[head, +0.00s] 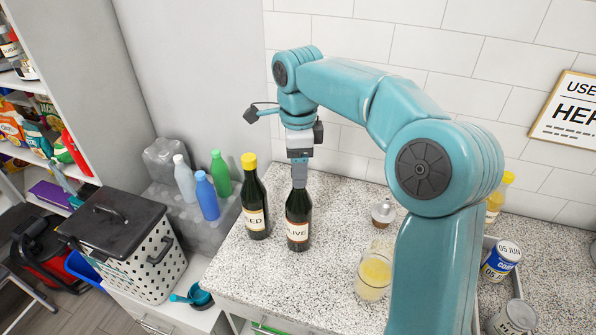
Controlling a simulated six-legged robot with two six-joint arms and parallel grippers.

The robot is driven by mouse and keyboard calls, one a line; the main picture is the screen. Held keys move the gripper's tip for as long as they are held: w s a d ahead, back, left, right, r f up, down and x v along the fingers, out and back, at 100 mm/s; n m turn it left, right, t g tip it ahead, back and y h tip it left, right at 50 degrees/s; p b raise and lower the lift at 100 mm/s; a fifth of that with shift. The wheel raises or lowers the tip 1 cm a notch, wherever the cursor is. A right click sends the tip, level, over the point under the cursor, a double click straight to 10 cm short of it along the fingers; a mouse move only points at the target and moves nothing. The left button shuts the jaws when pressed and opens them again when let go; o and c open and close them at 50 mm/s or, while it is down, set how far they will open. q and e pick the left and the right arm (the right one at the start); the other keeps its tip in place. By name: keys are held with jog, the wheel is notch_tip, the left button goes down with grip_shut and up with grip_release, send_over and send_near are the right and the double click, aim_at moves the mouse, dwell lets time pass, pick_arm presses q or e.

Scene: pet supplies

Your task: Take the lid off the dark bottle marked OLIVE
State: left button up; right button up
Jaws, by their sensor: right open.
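The dark bottle marked OLIVE (298,222) stands upright near the left part of the speckled counter. Its cream label reads "LIVE" in part. My right gripper (299,182) points straight down over the top of this bottle, with its fingers at the bottle's neck. The gripper is open. The fingers cover the bottle's top, so I cannot see its lid or whether the fingers touch it. My left gripper is not in view.
A second dark bottle (254,200) with a yellow cap stands close on the left, its label ending in "ED". A glass of yellow contents (373,275) and a small jar (383,212) stand to the right. A dotted hamper (130,250) and colored bottles (206,196) are left.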

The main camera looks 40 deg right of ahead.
jog(key=shift+s+r, duration=0.1)
jog(key=shift+s, duration=0.15)
jog(key=c, duration=0.5)
jog(key=shift+w, duration=0.15)
jog(key=c, duration=0.6)
jog(key=shift+r, duration=0.1)
